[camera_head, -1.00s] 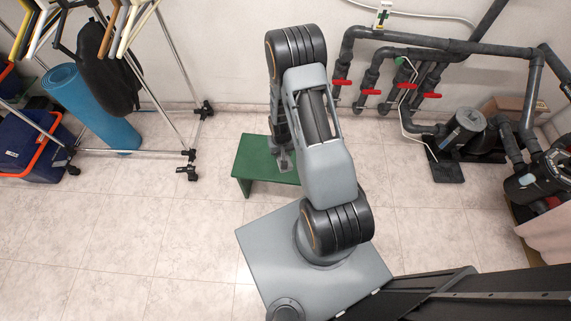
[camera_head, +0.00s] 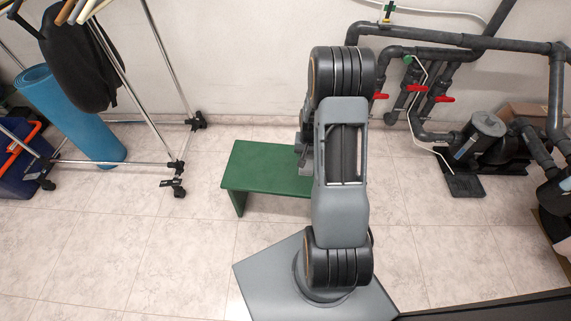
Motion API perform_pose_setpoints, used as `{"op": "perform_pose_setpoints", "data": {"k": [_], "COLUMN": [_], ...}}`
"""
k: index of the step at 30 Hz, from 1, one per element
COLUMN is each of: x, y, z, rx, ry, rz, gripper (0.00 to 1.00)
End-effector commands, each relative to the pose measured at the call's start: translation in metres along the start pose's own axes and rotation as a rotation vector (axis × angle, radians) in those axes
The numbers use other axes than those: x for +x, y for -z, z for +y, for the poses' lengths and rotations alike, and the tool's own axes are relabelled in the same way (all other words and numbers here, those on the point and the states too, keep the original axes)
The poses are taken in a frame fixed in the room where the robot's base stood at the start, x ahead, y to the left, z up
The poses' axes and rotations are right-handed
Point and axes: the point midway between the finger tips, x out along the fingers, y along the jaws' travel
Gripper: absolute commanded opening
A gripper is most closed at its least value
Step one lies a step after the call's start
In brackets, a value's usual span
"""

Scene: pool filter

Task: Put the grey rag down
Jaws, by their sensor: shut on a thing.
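My gripper (camera_head: 303,152) shows only in part at the left edge of my arm, over the right part of the green bench (camera_head: 262,174). My own arm links hide most of it. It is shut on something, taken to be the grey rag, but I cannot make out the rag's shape. I cannot tell whether what it holds touches the bench top. The left and middle of the bench top are bare.
A chrome clothes rack (camera_head: 160,90) on casters stands at the left with a blue rolled mat (camera_head: 72,115) and a blue crate (camera_head: 22,165). Grey pipes with red valves (camera_head: 442,99) and a pump (camera_head: 480,135) are at the right. The tiled floor between is clear.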

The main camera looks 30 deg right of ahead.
Motion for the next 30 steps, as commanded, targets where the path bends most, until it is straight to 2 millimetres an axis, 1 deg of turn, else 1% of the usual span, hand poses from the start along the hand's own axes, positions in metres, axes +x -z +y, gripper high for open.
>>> {"op": "perform_pose_setpoints", "data": {"k": [1, 5, 6, 9, 12, 15, 23, 26, 30], "x": [0.012, 0.026, 0.033, 0.05, 0.061, 0.068, 0.076, 0.085, 0.108], "y": [0.008, 0.026, 0.029, 0.037, 0.043, 0.046, 0.05, 0.054, 0.053], "z": [-0.013, -0.04, -0.045, -0.056, -0.065, -0.07, -0.076, -0.082, -0.08], "rx": [-0.006, -0.005, -0.004, -0.003, -0.002, -0.001, -0.002, -0.002, 0.0], "ry": [0.0, 0.0, 0.0, 0.0, 0.0, 0.0, 0.0, 0.0, 0.0], "rz": [0.001, 0.0, -0.002, -0.002, -0.001, -0.001, -0.001, -0.001, -0.002], "gripper": [0.25, 0.25, 0.25, 0.25, 0.25, 0.25, 0.25, 0.25, 0.25]}}
